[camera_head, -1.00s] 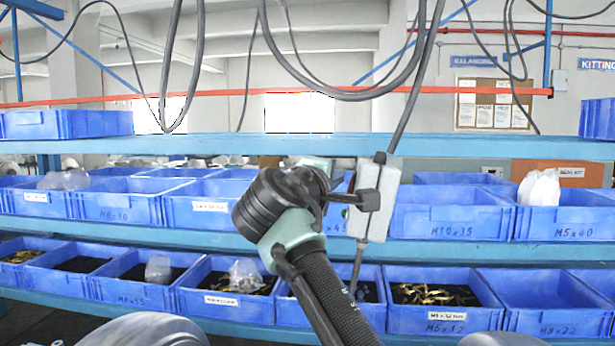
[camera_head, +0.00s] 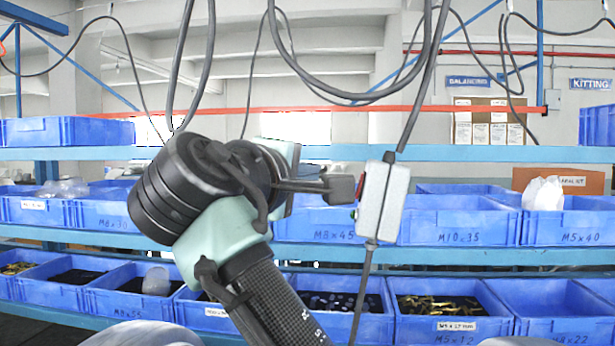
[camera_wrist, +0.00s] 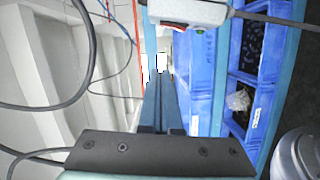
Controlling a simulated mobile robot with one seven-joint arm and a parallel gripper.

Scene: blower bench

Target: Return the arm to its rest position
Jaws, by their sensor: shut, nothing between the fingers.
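In the head view, my arm rises from the bottom, bends at a large black joint, and points right. My gripper (camera_head: 340,188) is dark grey, with its fingers together and nothing held. It is level with a grey hanging switch box (camera_head: 382,200) and just left of it in the picture. I cannot tell whether they touch. The box, with a red switch, also shows at the top of the wrist view (camera_wrist: 190,12). A dark plate with screws (camera_wrist: 160,152), part of my gripper, fills the lower wrist view. My arm hides part of the shelves behind.
Blue shelves hold rows of blue bins, including M10x35 (camera_head: 458,222) and M5x40 (camera_head: 562,228). A white bag (camera_head: 543,193) stands in one bin. Black cables (camera_head: 345,95) hang from above. An orange rail (camera_head: 480,108) crosses the back. Open air lies above the shelves.

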